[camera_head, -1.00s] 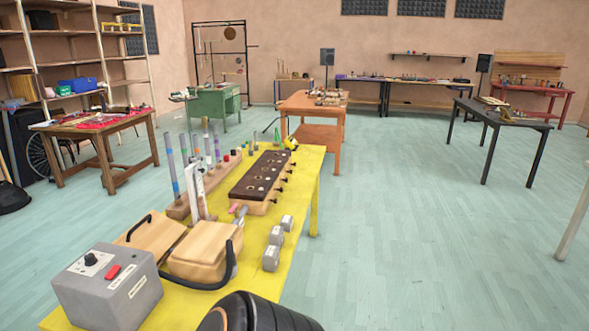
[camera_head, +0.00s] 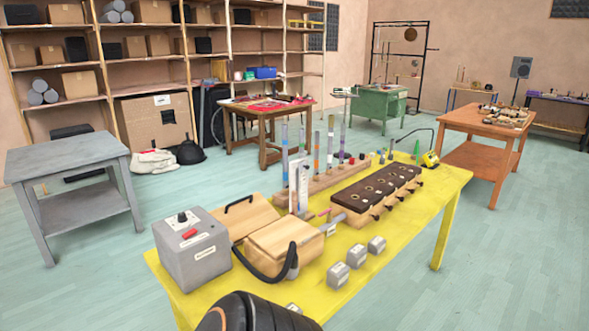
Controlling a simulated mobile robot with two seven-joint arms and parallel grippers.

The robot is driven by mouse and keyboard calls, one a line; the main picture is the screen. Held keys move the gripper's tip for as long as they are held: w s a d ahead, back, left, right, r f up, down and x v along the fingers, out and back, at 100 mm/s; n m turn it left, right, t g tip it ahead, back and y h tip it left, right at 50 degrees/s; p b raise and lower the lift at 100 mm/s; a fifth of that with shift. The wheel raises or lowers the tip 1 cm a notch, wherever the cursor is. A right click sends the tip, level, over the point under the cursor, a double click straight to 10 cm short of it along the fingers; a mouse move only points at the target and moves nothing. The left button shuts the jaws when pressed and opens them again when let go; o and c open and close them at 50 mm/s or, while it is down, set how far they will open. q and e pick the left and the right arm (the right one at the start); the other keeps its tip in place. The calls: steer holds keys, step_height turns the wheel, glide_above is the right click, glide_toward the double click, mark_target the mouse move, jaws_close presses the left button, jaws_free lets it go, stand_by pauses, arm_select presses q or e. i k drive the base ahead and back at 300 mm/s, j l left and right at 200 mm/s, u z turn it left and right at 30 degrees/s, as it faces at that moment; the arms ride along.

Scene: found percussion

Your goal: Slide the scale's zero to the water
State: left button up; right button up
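A white upright scale (camera_head: 299,187) stands on the yellow table (camera_head: 440,185), behind the wooden bellows box (camera_head: 284,243) and in front of the row of tubes. Its markings, its zero and any water level are too small to read. Several clear tubes with coloured bands (camera_head: 317,152) stand in a long wooden base (camera_head: 325,182) just behind it. Neither of my grippers is in view. A dark ribbed part at the bottom edge seems to be mine.
A grey box with a knob and red button (camera_head: 192,245) is at the table's near left, with a black hose beside it. A dark-topped wooden valve chest (camera_head: 377,193) and small grey blocks (camera_head: 357,256) lie to the right. Floor right of the table is clear.

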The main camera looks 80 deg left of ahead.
mark_target(303, 167)
steer(key=i+j+u, duration=0.15)
steer(key=i+u, duration=0.3)
steer(key=i+l+u, duration=0.1)
steer(key=i+u, duration=0.35)
steer(key=i, duration=0.2)
steer(key=i+l, duration=0.15)
steer(key=i, duration=1.05)
steer(key=u, duration=1.55)
